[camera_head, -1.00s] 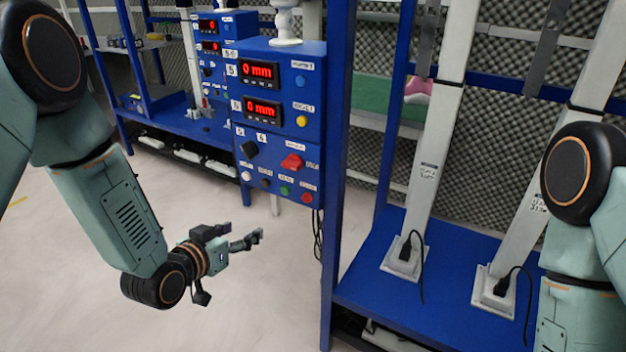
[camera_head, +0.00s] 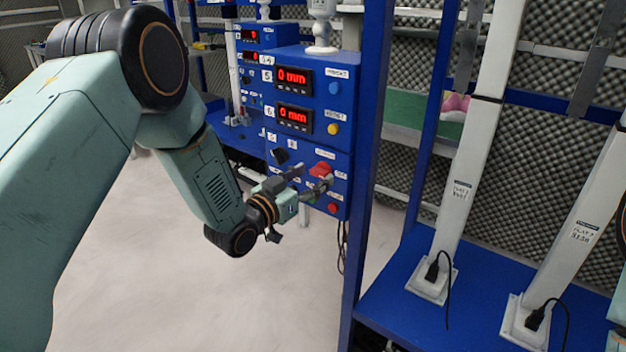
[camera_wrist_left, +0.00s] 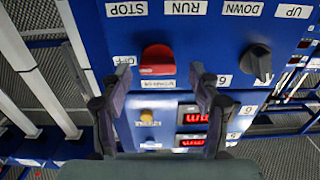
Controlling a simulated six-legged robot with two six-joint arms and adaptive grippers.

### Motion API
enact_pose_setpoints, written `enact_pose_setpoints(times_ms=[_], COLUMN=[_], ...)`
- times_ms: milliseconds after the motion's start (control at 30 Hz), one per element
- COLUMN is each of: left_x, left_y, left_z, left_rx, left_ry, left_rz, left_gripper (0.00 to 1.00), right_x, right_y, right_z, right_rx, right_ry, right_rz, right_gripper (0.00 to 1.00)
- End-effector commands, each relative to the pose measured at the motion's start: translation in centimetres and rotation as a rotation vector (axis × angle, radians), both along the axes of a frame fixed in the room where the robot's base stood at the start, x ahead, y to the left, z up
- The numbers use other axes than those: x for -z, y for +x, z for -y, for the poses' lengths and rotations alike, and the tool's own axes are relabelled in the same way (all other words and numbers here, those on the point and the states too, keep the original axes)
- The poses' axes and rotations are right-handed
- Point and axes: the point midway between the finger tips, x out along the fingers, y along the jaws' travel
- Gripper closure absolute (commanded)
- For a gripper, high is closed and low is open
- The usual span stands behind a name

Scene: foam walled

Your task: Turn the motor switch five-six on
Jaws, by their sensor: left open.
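The red rotary switch (camera_head: 320,170) sits on the lower part of the blue control panel (camera_head: 345,105) whose displays are tagged 5 and 6. In the left wrist view the red switch (camera_wrist_left: 158,60) appears upside down, with an OFF label (camera_wrist_left: 124,61) beside it. My left gripper (camera_head: 314,176) is open in front of the panel's lower part and partly covers the lower buttons. In the wrist view its fingertips (camera_wrist_left: 160,73) lie on either side of the red switch, apart from it; the remaining depth is hard to tell. My right gripper is out of view.
A black knob (camera_head: 279,156) is left of the red switch. Red displays (camera_head: 293,77) read 0 mm, with blue (camera_head: 334,88) and yellow (camera_head: 333,129) buttons beside them. A red button (camera_head: 332,208) is below. A blue frame post (camera_head: 370,150) stands right of the panel.

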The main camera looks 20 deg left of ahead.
Motion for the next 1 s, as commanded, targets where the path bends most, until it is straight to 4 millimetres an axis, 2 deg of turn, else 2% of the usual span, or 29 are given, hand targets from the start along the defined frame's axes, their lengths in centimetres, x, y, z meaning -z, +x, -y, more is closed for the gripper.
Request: enact_pose_setpoints(times_ms=[333,900,1000], left_x=[-0.02,-0.02,-0.02], left_y=[0.48,0.45,0.46], left_z=[0.6,0.55,0.54], left_rx=[0.003,0.002,0.002], left_ry=[-0.001,-0.001,-0.001], left_rz=[-0.001,-0.001,-0.001], left_gripper=[0.39,0.87,0.92], right_x=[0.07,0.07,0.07], right_y=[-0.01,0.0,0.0], right_z=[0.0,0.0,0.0], right_rx=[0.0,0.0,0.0], right_ry=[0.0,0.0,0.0], right_rz=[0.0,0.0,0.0], right_gripper=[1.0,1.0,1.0])
